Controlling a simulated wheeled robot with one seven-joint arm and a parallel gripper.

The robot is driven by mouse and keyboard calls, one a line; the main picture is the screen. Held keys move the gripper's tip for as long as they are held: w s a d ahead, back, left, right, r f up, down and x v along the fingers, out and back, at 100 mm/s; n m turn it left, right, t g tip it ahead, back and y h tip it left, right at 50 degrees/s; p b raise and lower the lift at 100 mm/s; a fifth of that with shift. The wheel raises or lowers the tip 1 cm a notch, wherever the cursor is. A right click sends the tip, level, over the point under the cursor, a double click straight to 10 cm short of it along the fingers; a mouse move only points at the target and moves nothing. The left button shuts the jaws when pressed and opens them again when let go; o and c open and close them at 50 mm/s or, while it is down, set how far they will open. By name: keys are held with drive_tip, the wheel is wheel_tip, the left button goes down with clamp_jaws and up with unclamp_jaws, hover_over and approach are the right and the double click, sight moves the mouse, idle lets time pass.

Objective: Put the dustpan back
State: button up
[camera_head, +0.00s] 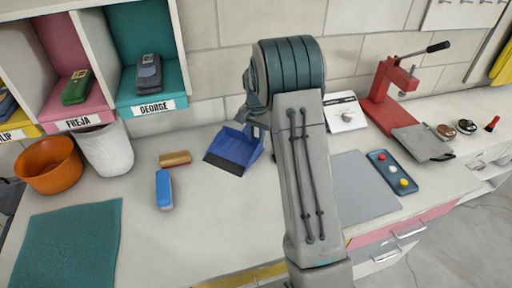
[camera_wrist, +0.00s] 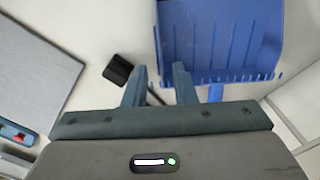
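The blue dustpan (camera_head: 235,150) lies on the white counter near the tiled wall, just left of my arm in the head view. Its ribbed pan (camera_wrist: 220,35) fills the upper right of the wrist view, with a toothed edge towards my gripper. A short blue handle part (camera_wrist: 216,92) runs down behind the gripper body. In the head view my arm hides most of the gripper.
A small black object (camera_wrist: 117,70) lies left of the fingers. A grey mat (camera_head: 362,188) and a blue tray (camera_head: 393,172) lie right of my arm, with a red press (camera_head: 385,105) behind.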

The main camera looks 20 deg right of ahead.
drive_tip(key=s+a+r+n+t, duration=0.2)
drive_tip(key=s+a+r+n, duration=0.15)
drive_tip(key=s+r, duration=1.1)
drive_tip(key=s+a+n+t, duration=0.1)
drive_tip(key=s+n, duration=0.4)
drive_tip(key=s, duration=1.2)
drive_tip(key=shift+s+a+r+t+b, duration=0.2)
drive_tip(key=shift+a+r+t+b, duration=0.15)
drive_tip(key=shift+a, duration=0.2)
drive_tip(key=shift+n, duration=0.25)
